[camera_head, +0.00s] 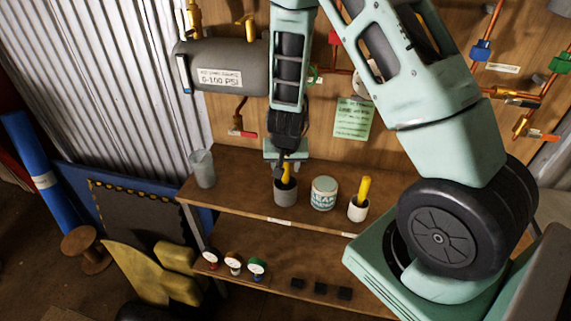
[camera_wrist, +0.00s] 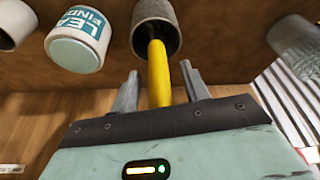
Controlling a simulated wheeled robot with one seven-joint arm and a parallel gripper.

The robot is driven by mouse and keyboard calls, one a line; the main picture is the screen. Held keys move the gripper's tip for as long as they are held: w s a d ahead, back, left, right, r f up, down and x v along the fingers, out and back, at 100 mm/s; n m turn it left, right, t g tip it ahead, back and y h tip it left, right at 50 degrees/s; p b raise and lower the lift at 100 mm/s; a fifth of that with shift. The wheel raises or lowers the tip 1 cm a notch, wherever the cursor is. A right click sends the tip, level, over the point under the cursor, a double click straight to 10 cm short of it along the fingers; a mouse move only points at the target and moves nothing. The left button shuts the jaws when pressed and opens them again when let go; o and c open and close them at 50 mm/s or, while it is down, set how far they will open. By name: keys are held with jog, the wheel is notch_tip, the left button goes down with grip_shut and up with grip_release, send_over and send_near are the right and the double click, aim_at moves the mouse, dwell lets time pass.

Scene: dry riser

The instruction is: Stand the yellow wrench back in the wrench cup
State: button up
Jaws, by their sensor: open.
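A yellow handle, seemingly the yellow wrench (camera_head: 287,179), stands in a dark grey cup (camera_head: 285,197) on the wooden shelf. In the wrist view the yellow handle (camera_wrist: 157,68) leans out of the grey cup (camera_wrist: 157,13); its lower end is hidden inside. My gripper (camera_head: 284,168) is over the cup. In the wrist view its two fingers (camera_wrist: 159,88) are apart, one on each side of the handle, with gaps visible. A second yellow handle (camera_head: 364,187) stands in a pale cup (camera_head: 357,213) farther right. I cannot tell which cup is the wrench cup.
A leak finder can (camera_head: 324,194) stands just right of the grey cup. A clear tumbler (camera_head: 202,169) stands at the shelf's left end. Several gauges (camera_head: 233,263) lie on the lower shelf. A grey tank (camera_head: 225,70) and pipes are on the wall behind.

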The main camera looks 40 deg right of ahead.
jog(key=p+v, duration=0.7)
jog(key=v, duration=1)
jog(key=shift+p, duration=0.3)
jog(key=shift+s+a+r, duration=0.1)
jog(key=shift+r, duration=0.05)
